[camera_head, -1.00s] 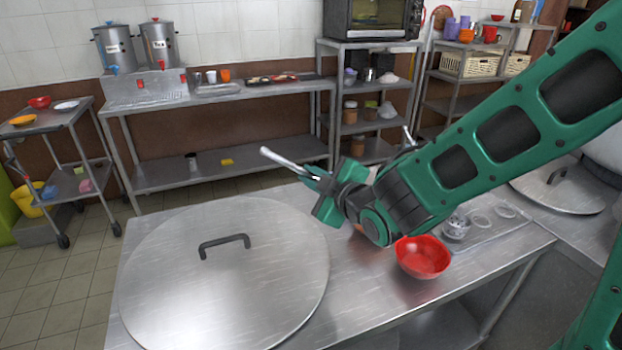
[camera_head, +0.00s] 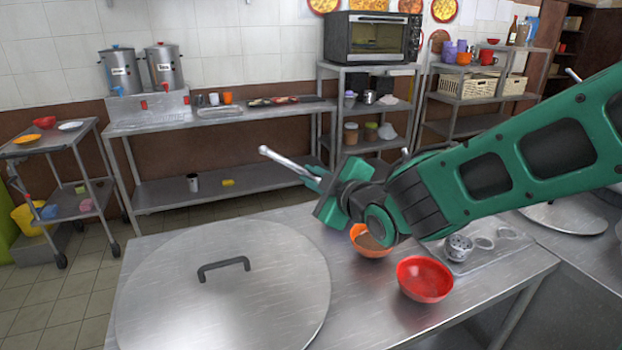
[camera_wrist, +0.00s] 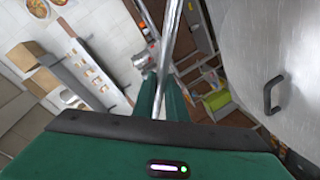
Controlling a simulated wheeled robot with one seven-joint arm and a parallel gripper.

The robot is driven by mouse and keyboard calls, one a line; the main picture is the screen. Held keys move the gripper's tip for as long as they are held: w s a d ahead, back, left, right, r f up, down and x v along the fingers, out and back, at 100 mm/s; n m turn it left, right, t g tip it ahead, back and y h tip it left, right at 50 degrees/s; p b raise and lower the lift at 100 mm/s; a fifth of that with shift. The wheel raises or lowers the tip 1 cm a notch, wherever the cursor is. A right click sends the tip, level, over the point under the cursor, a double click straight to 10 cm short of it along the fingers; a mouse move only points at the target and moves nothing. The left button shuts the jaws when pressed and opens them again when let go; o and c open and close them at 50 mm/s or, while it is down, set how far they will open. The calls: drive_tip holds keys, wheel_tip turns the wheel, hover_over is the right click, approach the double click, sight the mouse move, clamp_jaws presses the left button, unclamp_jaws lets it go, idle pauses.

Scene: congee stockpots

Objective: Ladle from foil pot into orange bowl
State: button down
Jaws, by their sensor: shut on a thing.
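My gripper (camera_head: 318,181) is shut on a thin metal handle (camera_head: 280,158), probably the ladle's, which sticks out to the upper left. In the wrist view the handle (camera_wrist: 169,50) runs up from between the fingers (camera_wrist: 160,103). The ladle's scoop cannot be made out. The orange bowl (camera_head: 362,246) stands on the steel table, partly hidden behind my wrist. A brownish area shows inside it, but I cannot tell what it is. No foil-covered pot can be identified in these views.
A red bowl (camera_head: 424,279) stands in front of the orange bowl. A tray (camera_head: 497,247) with a perforated cup (camera_head: 458,247) lies to the right. A large round lid (camera_head: 222,295) covers the table's left part; its handle (camera_wrist: 270,96) shows in the wrist view.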

drive_tip(key=shift+r, duration=0.1)
drive_tip(key=shift+r, duration=2.4)
drive_tip(key=shift+d, duration=0.1)
